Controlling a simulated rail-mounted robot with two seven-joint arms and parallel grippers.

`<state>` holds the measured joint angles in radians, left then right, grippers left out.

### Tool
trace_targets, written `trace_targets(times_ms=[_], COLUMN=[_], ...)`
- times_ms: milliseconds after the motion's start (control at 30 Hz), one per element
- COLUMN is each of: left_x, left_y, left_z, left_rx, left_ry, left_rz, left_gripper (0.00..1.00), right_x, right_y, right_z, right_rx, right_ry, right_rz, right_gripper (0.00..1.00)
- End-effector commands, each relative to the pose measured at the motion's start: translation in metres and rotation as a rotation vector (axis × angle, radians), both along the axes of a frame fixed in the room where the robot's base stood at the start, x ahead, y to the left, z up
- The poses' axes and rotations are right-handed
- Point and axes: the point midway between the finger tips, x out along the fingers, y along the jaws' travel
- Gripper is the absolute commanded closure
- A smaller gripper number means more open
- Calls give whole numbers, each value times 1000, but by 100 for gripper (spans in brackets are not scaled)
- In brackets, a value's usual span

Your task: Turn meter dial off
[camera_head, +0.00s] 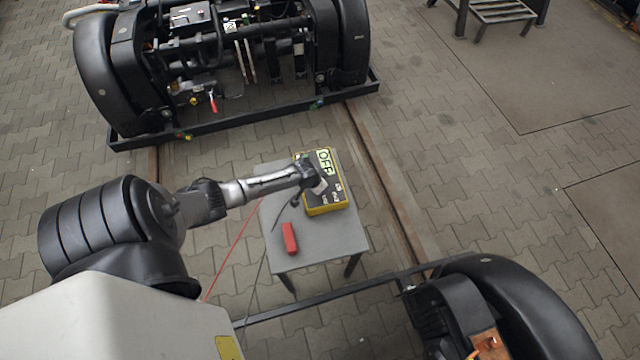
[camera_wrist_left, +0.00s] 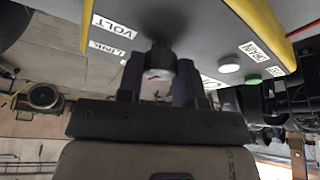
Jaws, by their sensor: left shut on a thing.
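The meter (camera_head: 325,207) is a yellow-edged box with a dark grey face, on a small grey table (camera_head: 335,248). Its green screen (camera_head: 326,161) reads OFF. My left gripper (camera_head: 319,184) reaches over the face from the left and hides part of it. In the left wrist view, the round dial (camera_wrist_left: 158,62) sits between the two fingers of my left gripper (camera_wrist_left: 158,85), which is shut on it. The labels VOLT (camera_wrist_left: 112,27), LINK and DRAIN show around the dial. My right gripper is in neither view.
A red block (camera_head: 289,238) lies on the table, left of the meter. A red cable (camera_head: 232,249) and a dark cable run by the table. One bogie (camera_head: 225,60) stands behind; another (camera_head: 500,300) is at front right.

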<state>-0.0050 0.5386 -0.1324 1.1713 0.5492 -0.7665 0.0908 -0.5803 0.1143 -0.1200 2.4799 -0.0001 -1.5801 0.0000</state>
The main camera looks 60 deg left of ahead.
Motion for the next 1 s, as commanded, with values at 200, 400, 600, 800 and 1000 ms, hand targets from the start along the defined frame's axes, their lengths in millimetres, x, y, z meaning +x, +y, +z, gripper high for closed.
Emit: trace_targets(times_ms=[200, 400, 600, 800, 1000], left_x=[0, 0, 0, -3, -17], left_y=[0, 0, 0, 0, -2], left_z=[-1, 0, 0, 9, 42], left_rx=[-1, 0, 0, 0, 2], left_ry=[0, 0, 0, -1, 0], left_rz=[2, 1, 0, 0, -2], left_gripper=[63, 44, 41, 41, 41], right_x=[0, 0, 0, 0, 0], right_y=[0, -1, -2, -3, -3], right_z=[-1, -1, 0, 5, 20], right_rx=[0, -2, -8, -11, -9], right_ry=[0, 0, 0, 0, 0], right_rz=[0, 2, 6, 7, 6], right_gripper=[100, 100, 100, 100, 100])
